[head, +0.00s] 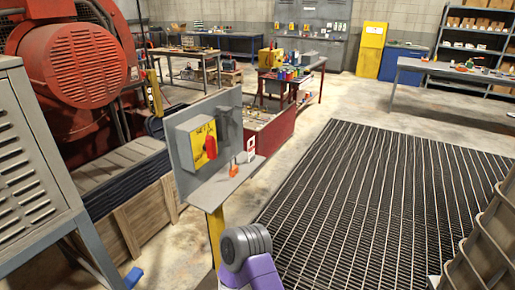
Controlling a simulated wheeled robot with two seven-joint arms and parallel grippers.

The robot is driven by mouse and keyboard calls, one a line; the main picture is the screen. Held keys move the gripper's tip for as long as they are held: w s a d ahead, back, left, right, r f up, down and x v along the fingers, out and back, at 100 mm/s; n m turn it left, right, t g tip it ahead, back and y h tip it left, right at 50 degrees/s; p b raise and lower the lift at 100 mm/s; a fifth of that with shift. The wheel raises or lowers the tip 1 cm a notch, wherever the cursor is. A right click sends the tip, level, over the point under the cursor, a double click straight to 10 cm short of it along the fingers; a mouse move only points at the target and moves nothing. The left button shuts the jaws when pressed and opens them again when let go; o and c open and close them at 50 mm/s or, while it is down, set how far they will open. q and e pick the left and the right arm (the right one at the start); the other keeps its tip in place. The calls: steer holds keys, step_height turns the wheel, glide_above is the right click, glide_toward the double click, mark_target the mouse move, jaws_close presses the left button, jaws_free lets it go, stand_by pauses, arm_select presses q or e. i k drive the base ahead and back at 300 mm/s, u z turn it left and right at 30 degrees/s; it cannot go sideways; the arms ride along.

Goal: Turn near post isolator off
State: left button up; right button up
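The near post isolator is a yellow-faced box (200,143) on a grey back panel (181,150) at centre left. The panel sits on a yellow post (216,230). The isolator's red handle (211,147) looks roughly upright; the lettering on the face is too small to read. A small orange-red item (234,169) and a red-and-white tag or padlock-like item (250,147) are on the small grey shelf (222,186) beside it. A purple and grey link of my arm rises at the bottom, in front of and below the panel. Neither gripper shows.
A grey cabinet (30,170) and a wooden crate (145,215) stand left of the post, with a big red machine (80,65) behind. A dark floor grating (350,200) lies to the right, mostly clear. A ribbed brown object (485,245) is at the bottom right. Workbenches line the back.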

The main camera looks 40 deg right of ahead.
mark_target(209, 146)
steer(key=z, duration=1.1)
steer(key=i, duration=0.2)
steer(key=u, duration=0.1)
